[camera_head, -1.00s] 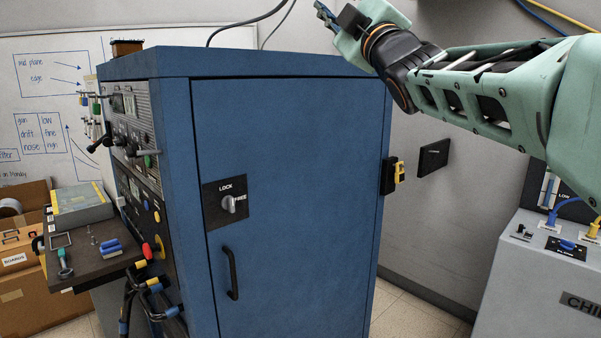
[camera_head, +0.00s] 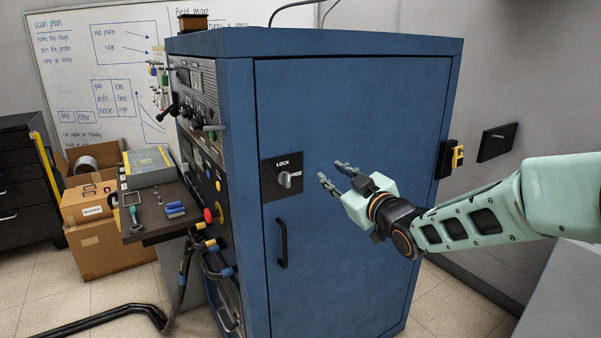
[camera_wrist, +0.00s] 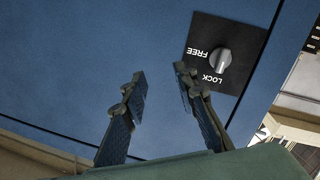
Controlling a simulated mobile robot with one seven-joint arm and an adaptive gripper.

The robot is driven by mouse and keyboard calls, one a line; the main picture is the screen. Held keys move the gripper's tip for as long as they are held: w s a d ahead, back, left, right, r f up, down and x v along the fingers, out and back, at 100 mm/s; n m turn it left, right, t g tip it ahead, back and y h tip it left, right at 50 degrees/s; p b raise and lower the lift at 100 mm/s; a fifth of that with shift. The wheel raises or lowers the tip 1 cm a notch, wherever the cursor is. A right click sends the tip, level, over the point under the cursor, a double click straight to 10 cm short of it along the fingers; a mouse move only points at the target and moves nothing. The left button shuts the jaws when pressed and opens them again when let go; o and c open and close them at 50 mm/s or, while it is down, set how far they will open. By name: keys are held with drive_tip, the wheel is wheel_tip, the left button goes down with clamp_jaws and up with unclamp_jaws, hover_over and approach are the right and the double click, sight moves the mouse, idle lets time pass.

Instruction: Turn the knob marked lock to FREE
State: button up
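The knob (camera_head: 285,180) is a small silver handle on a black square plate (camera_head: 267,189) on the blue cabinet door. In the head view LOCK is printed above it and the mark at its right is hard to read. In the wrist view the knob (camera_wrist: 222,61) stands at the upper right, with FREE and LOCK upside down beside it; its handle seems to point toward LOCK. My gripper (camera_head: 332,172) is open and empty, to the right of the knob and apart from it. Its two fingers (camera_wrist: 161,80) are spread in the wrist view, left of and below the knob.
A black door handle (camera_head: 282,243) is below the plate. A shelf (camera_head: 150,228) with small tools juts out at the cabinet's left. A yellow-and-black latch (camera_head: 458,157) is on the cabinet's right edge. The door around the knob is otherwise flat and clear.

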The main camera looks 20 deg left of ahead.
drive_tip(key=s+f+m+y, duration=0.1)
drive_tip(key=s+f+m, duration=0.1)
drive_tip(key=s+f, duration=0.15)
drive_tip(key=m+g+y+p, duration=0.1)
drive_tip(key=g, duration=0.1)
approach(288, 175)
drive_tip(key=x, duration=0.8)
drive_tip(key=shift+w+f, duration=0.1)
drive_tip(key=shift+w, duration=0.1)
clamp_jaws()
